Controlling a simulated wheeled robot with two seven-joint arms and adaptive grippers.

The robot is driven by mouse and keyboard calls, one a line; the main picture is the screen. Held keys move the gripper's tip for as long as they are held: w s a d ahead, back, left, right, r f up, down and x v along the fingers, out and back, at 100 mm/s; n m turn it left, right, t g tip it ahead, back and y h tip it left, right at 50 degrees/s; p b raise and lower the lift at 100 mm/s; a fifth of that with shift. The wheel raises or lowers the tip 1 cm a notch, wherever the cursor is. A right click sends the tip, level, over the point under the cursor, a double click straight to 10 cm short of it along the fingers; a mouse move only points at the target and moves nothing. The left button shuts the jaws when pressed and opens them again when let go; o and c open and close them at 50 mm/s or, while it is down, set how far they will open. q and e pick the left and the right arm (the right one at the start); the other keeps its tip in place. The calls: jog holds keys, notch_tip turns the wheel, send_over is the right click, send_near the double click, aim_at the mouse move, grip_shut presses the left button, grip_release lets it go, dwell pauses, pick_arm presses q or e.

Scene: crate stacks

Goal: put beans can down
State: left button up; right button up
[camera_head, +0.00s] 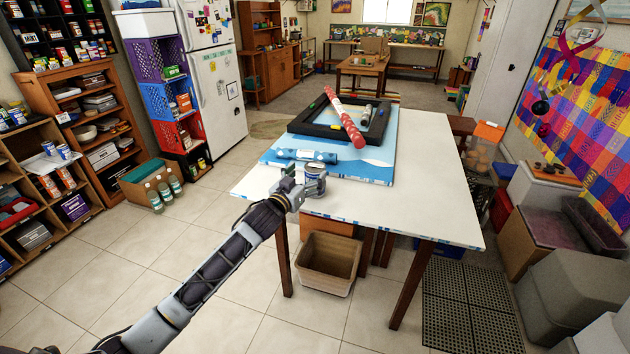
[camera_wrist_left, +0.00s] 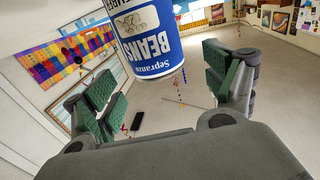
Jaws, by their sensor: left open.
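The beans can (camera_head: 314,171) is white and blue and stands at the left front edge of the white table (camera_head: 420,208). In the left wrist view the beans can (camera_wrist_left: 152,42) shows upside down with its blue "BEANS" label. My left gripper (camera_head: 302,183) is at the table edge, right beside the can. In the left wrist view my left gripper (camera_wrist_left: 168,85) is open, with its green pads apart on either side of the can. A clear gap shows between the can and the right-hand pad. The can's far side is hidden. My right gripper is not in view.
The table's right half is clear. A tan bin (camera_head: 328,262) stands below the front edge.

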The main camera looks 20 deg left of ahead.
aim_at(315, 166)
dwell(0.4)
pick_arm(q)
jog(key=shift+w+d+r, duration=0.1)
jog(key=shift+w+d, duration=0.1)
jog(key=shift+w, duration=0.6)
jog(key=shift+w+d+r, duration=0.1)
jog(key=shift+w+d, duration=0.1)
jog(key=shift+w, duration=0.6)
jog(key=shift+w+d+f+p, duration=0.15)
jog(key=shift+w+p, duration=0.15)
jog(key=shift+w, duration=0.65)
jog(key=c, duration=1.6)
jog(key=shift+o, duration=0.2)
jog(key=shift+r, duration=0.25)
jog(key=shift+r, duration=4.85)
